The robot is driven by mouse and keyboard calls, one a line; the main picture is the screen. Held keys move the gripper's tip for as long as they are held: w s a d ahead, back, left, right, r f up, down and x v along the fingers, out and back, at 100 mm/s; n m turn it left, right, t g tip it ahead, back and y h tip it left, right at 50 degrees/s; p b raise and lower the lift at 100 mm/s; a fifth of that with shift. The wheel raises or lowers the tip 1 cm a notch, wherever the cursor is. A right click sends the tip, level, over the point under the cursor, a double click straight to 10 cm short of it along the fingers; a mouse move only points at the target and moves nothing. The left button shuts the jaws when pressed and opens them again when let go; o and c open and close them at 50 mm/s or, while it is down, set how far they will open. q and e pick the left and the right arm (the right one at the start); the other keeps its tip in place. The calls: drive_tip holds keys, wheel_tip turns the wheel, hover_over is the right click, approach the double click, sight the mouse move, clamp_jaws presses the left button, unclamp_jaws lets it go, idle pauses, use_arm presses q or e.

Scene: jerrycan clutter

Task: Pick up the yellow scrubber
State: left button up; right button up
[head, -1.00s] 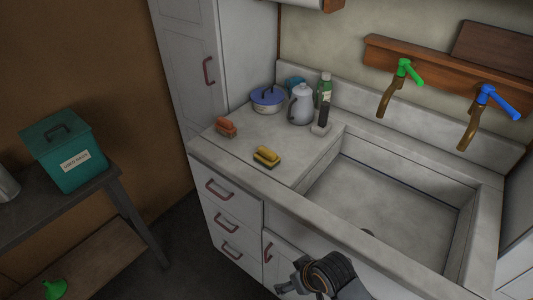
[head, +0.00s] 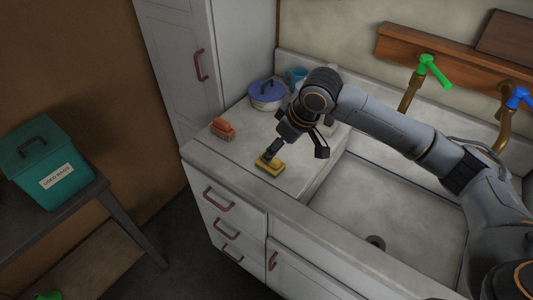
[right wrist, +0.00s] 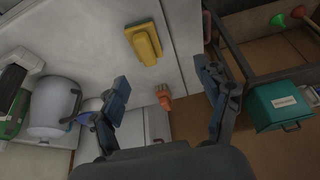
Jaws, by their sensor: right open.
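The yellow scrubber (head: 270,167) lies on the counter left of the sink, near its front edge. My right arm reaches in from the right, and my right gripper (head: 270,152) is right over the scrubber in the head view. In the right wrist view the gripper (right wrist: 163,79) has its two fingers spread wide with nothing between them. There the yellow scrubber (right wrist: 144,44) lies beyond the fingertips, nearer the left finger's side. Whether a finger touches it I cannot tell. My left gripper is not in view.
An orange brush (head: 222,128) lies left of the scrubber. A blue-lidded pot (head: 267,94) and teal mug (head: 295,76) stand behind. A grey jug (right wrist: 53,103) and green bottle (right wrist: 12,112) also stand on the counter. The sink (head: 375,205) is empty.

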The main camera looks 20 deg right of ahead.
sight(276, 166)
drive_tip(key=w+f, duration=0.4)
drive_tip(key=f, duration=0.1)
drive_tip(key=shift+w+f+p, duration=0.15)
drive_tip(key=shift+p, duration=0.2)
drive_tip(key=x, duration=0.2)
drive_tip(key=p+x, duration=0.1)
drive_tip(key=x, duration=0.1)
drive_tip(key=shift+d+f, duration=0.15)
drive_tip(key=shift+f, duration=0.6)
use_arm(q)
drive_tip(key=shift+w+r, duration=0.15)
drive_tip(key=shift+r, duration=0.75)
use_arm(e)
drive_tip(key=c, duration=1.2)
